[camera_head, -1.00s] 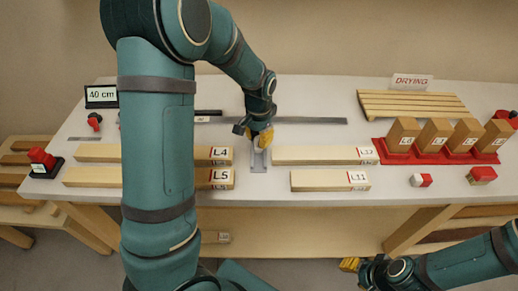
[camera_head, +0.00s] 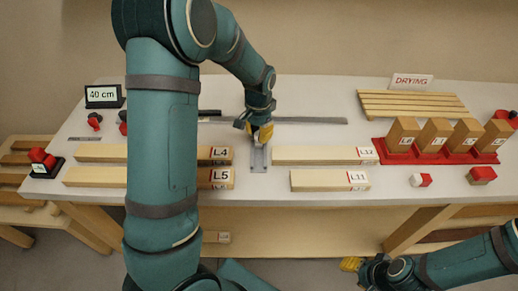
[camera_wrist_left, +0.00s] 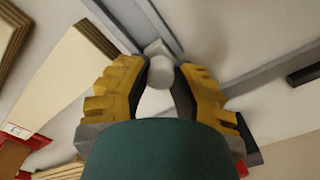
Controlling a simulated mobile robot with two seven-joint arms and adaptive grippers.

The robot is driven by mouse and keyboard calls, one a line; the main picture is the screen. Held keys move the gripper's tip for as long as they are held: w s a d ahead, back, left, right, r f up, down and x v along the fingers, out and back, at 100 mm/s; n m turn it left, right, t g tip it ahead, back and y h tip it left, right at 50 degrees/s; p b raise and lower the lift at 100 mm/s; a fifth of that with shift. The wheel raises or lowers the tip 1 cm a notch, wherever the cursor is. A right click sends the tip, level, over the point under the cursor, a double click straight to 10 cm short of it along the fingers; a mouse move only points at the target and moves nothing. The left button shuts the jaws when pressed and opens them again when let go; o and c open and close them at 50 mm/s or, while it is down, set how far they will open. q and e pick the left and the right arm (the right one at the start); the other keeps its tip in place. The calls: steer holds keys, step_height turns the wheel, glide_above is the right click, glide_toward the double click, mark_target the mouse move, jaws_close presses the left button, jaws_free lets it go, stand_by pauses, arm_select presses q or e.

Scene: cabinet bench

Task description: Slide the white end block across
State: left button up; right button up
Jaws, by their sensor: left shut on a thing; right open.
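The white end block (camera_wrist_left: 160,74) shows in the left wrist view between the yellow fingers of my left gripper (camera_wrist_left: 162,82), which is shut on it. In the head view my left gripper (camera_head: 260,133) is over the back end of a short grey metal track (camera_head: 258,158), in front of a long grey rail (camera_head: 310,120). The fingers hide the block there. My right gripper (camera_head: 351,264) is open and empty, low at the bottom right, in front of the bench.
Boards L4 (camera_head: 218,155) and L5 (camera_head: 217,177) lie left of the track. Boards L12 (camera_head: 320,155) and L11 (camera_head: 325,180) lie to its right. A red rack (camera_head: 437,156) with several upright wooden blocks and a slatted drying rack (camera_head: 410,104) stand farther right.

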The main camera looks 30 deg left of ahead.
arm_select(q)
steer(key=shift+w+a, duration=0.2)
steer(key=shift+w, duration=0.15)
stand_by(0.3)
steer(key=o, duration=1.1)
steer(key=shift+r, duration=0.1)
arm_select(e)
steer(key=shift+r, duration=0.15)
arm_select(q)
step_height(320, 180, up, 7)
steer(key=p, duration=0.5)
steer(key=shift+r+p, duration=1)
steer(key=shift+p, duration=0.05)
arm_select(e)
step_height(320, 180, up, 7)
steer(key=w, duration=0.2)
steer(key=shift+d+t, duration=0.2)
steer(key=shift+t, duration=0.1)
arm_select(q)
steer(key=shift+f, duration=0.1)
